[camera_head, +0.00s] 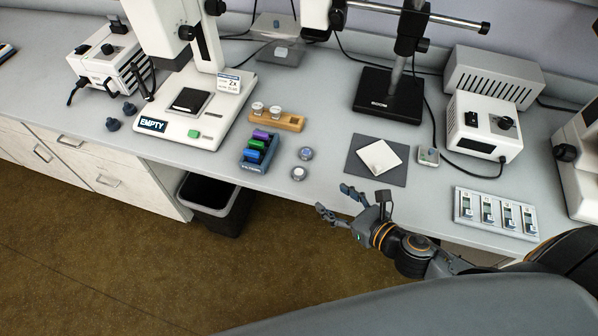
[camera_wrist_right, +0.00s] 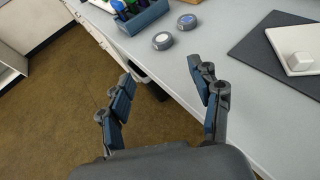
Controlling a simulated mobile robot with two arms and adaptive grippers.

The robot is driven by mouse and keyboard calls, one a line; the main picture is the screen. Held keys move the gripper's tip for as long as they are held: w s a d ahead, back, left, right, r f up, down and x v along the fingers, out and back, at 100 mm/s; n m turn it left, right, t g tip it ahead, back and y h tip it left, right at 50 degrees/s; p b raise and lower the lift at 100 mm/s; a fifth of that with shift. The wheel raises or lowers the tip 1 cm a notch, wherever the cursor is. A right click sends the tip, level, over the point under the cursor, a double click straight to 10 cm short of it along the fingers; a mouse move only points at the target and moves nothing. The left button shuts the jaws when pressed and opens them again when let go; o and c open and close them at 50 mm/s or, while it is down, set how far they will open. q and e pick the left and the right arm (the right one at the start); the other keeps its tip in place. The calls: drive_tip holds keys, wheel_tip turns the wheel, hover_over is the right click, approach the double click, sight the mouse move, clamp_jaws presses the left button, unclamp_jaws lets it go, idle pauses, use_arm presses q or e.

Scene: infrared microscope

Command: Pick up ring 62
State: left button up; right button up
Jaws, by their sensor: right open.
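Two small round ring-like pieces lie on the bench top near its front edge. One has a blue face (camera_head: 305,153) and lies farther back; the other has a pale face and dark rim (camera_head: 298,173) and lies nearer the edge. They also show in the right wrist view, the blue one (camera_wrist_right: 187,21) and the pale one (camera_wrist_right: 163,40). I cannot read a number on either, so I cannot tell which is ring 62. My right gripper (camera_head: 334,199) is open and empty, in front of the bench edge and apart from both pieces. My left gripper is not in view.
A blue rack (camera_head: 247,167) with coloured blocks stands left of the pieces, with a wooden holder (camera_head: 290,123) behind. A dark mat (camera_head: 358,170) carrying a white plate (camera_head: 379,157) lies to the right. A black bin (camera_head: 213,222) stands below. Bare bench surrounds the pieces.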

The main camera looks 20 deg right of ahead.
drive_tip(key=p, duration=0.1)
approach(300, 173)
drive_tip(key=x, duration=0.3)
drive_tip(key=shift+s+a, duration=0.1)
drive_tip(key=shift+s, duration=0.05)
drive_tip(key=p+x, duration=0.1)
drive_tip(key=x, duration=0.4)
drive_tip(key=shift+w, duration=0.25)
drive_tip(key=c, duration=1)
